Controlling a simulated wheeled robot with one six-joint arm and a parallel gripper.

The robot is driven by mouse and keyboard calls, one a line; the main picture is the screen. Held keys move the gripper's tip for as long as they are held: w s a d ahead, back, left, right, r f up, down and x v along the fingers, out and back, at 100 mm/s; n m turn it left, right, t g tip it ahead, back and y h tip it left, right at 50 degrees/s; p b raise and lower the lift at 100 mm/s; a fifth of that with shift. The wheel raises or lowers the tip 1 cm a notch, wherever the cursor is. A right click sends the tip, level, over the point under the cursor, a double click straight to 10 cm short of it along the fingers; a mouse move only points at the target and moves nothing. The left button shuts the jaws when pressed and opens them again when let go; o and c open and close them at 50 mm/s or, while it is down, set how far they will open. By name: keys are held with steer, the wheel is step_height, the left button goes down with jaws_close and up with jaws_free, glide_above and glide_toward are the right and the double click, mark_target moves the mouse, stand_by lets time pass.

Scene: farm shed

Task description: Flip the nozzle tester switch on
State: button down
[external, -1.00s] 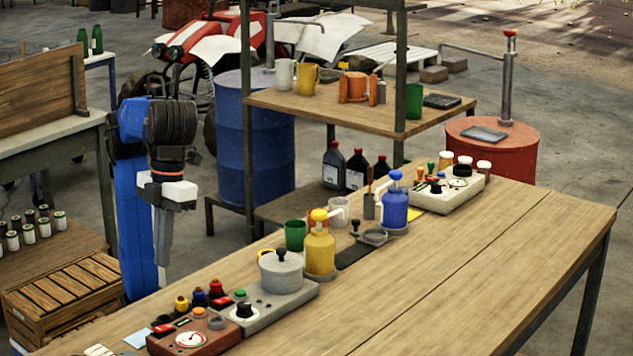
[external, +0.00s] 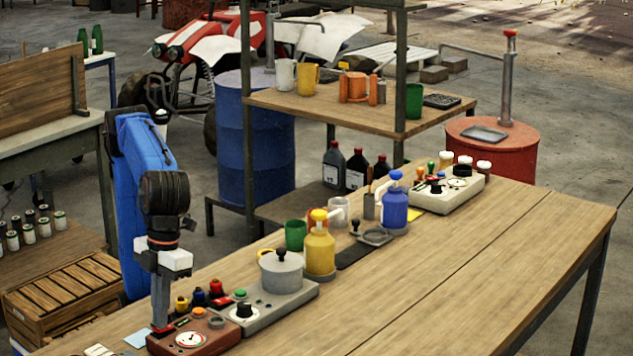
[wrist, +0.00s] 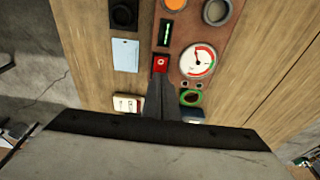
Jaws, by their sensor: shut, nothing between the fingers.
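The likely nozzle tester is a red-brown box (external: 222,339) with a round white gauge (external: 190,340), at the table's near left end. The wrist view shows its panel (wrist: 187,30) with the gauge (wrist: 198,62), a green-lit slot, an orange button and a green knob. A red switch (wrist: 161,62) with a pale mark sits left of the gauge. My gripper (external: 161,326) points down at the box's left part, shut and empty. In the wrist view my gripper's fingertips (wrist: 160,76) are at the switch's near edge; I cannot tell whether they touch it. They hide part of the panel.
A grey unit (external: 262,308) with a black knob and a lidded pot (external: 281,272) stands right beside the box. Yellow (external: 320,252) and blue (external: 395,208) pump bottles stand farther back. A light blue card (external: 137,338) lies left of the box. The table's right side is clear.

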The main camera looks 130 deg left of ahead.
steer(key=shift+d+f, duration=0.1)
steer(key=shift+f, duration=0.15)
steer(key=shift+d+f+y, duration=0.15)
steer(key=shift+y, duration=0.15)
steer(key=shift+d+f+y, duration=0.35)
steer(key=shift+f+y, duration=0.1)
steer(key=shift+y, duration=0.55)
steer(key=shift+s+a, duration=0.1)
steer(key=shift+a, duration=0.95)
steer(key=shift+w+r, duration=0.2)
steer(key=shift+r, duration=0.4)
step_height(320, 180, up, 14)
steer(key=shift+s+d, duration=0.15)
steer(key=shift+d, duration=0.3)
